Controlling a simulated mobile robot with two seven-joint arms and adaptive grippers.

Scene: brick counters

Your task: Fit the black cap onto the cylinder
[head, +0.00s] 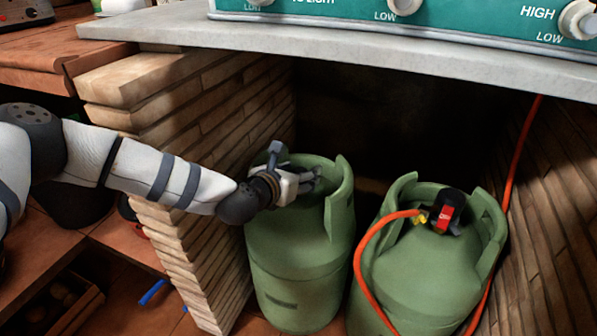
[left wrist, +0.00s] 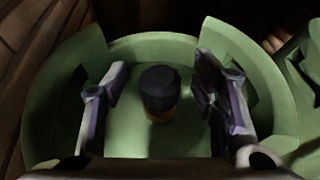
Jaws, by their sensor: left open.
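The green gas cylinder (head: 297,262) stands upright in the recess beside the brick wall. In the left wrist view its collar (left wrist: 45,115) curves around a black cap (left wrist: 159,88), which sits upright over a brass-coloured fitting at the top of the cylinder. My left gripper (head: 311,182) reaches in over the cylinder's top in the head view. In the left wrist view my left gripper (left wrist: 158,92) is open, with one finger on each side of the cap and a gap on both sides. In the head view the cap is hidden behind the gripper and collar. My right gripper is not in view.
A second green cylinder (head: 425,275) stands close on the right, with a red-and-black regulator (head: 447,212) and an orange hose (head: 365,262). A brick wall (head: 180,220) borders the left side. A grey counter slab (head: 330,50) overhangs the recess.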

